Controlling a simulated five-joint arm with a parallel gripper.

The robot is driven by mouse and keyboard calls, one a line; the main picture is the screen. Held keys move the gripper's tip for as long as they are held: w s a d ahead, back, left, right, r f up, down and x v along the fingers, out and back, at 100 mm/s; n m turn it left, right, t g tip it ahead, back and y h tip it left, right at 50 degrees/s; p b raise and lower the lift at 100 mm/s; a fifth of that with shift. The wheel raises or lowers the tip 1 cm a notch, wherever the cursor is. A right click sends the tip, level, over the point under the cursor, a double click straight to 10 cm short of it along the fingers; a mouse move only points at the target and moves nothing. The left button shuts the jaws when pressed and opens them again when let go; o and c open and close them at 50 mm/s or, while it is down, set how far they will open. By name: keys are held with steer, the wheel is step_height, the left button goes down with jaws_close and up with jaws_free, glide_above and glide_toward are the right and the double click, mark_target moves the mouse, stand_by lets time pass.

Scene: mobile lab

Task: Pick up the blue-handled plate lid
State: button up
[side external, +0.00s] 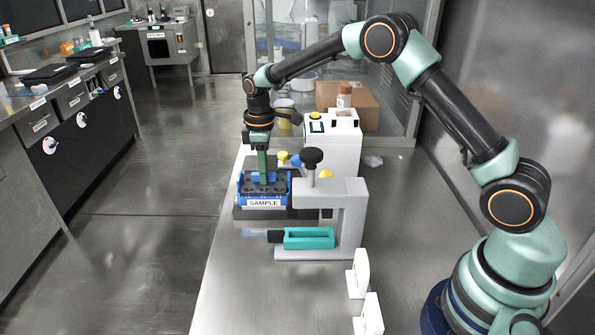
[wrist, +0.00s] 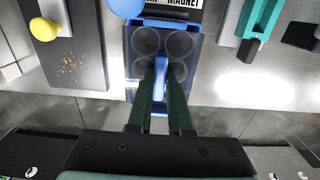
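The blue-handled plate lid (wrist: 178,45) shows at the top middle of the wrist view, on a blue-edged plate with round wells. Its blue handle (wrist: 162,72) stands between the two green fingers of my gripper (wrist: 163,80). I cannot tell whether the fingers press on the handle or leave small gaps. In the side view my gripper (side external: 263,180) points straight down into the blue rack labelled SAMPLE (side external: 263,203). The fingertips hide most of the handle there, and the lid shows only as dark shapes inside the blue rim.
A grey C-shaped stand (side external: 350,215) with a black knob (side external: 312,157) is close to the right of the rack. A teal holder (side external: 308,238) sits low on it. A white device (side external: 333,140) stands behind. A yellow knob (wrist: 43,29) is left in the wrist view.

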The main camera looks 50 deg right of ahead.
jaws_close()
steer(key=shift+r, duration=0.1)
step_height(320, 180, up, 20)
stand_by(0.4)
stand_by(0.3)
steer(key=shift+r, duration=1.95)
